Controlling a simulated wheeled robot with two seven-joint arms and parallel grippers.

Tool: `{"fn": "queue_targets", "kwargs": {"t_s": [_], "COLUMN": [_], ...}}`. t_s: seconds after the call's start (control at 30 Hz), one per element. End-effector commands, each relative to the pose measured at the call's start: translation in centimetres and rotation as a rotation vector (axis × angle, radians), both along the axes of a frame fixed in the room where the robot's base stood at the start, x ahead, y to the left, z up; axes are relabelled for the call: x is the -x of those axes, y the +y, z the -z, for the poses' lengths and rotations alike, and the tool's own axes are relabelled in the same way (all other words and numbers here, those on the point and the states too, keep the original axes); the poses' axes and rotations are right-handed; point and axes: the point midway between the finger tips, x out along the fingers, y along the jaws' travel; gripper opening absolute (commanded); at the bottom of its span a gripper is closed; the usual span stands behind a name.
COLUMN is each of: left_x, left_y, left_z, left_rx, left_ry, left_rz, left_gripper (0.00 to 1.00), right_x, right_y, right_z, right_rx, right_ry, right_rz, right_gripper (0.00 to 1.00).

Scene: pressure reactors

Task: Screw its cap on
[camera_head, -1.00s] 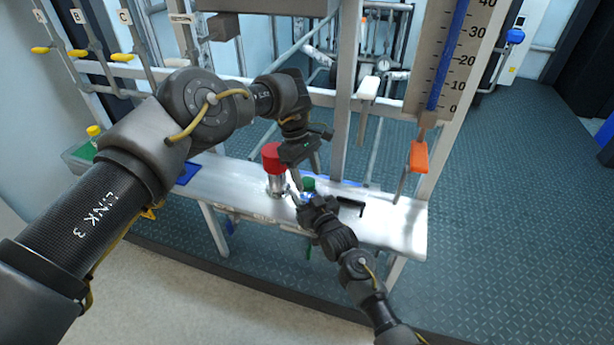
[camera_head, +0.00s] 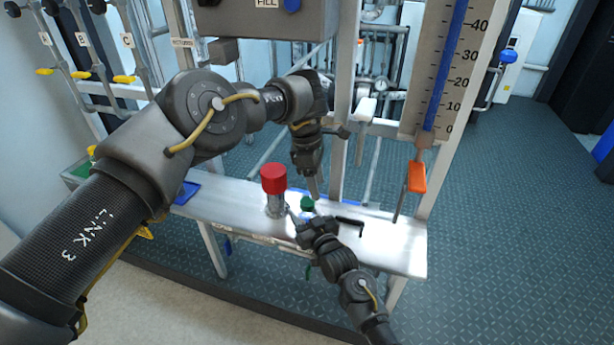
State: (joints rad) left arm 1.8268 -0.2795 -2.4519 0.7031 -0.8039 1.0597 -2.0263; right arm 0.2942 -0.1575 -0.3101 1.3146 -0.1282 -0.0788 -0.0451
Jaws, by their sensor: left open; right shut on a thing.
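A small bottle with a green cap (camera_head: 307,203) is at the middle of the metal bench (camera_head: 395,240). The cap sits at the bottle's top; I cannot tell how tight it is. My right gripper (camera_head: 305,220) is shut on this bottle from the front and hides most of its body. My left gripper (camera_head: 312,185) is open and empty, pointing down just above and behind the green cap. I cannot tell whether a finger touches it. A metal cylinder (camera_head: 275,205) with a red cap (camera_head: 273,179) stands upright just left of the bottle.
A black L-shaped piece (camera_head: 350,222) lies right of the bottle. A blue item (camera_head: 187,192) lies on the bench's left part. A post (camera_head: 342,130) rises behind the bench, and an orange-handled valve (camera_head: 417,177) hangs at right. The bench's right end is clear.

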Motion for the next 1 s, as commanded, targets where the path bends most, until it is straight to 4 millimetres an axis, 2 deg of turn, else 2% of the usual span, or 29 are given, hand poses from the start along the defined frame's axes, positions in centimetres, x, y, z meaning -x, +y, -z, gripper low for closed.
{"fn": "queue_targets", "kwargs": {"t_s": [0.5, 1.0], "left_x": [0.0, 0.0], "left_y": [-0.3, 0.5], "left_z": [-0.9, -1.4], "left_rx": [-0.2, -0.261], "left_ry": [0.183, 0.346], "left_rz": [-1.407, -2.776], "left_gripper": [0.56, 0.56], "right_x": [0.0, 0.0], "right_y": [0.0, 0.0], "right_z": [0.0, 0.0], "right_rx": [0.0, 0.0], "right_ry": [-0.001, 0.0], "right_rz": [0.0, 0.0], "right_gripper": [0.0, 0.0]}}
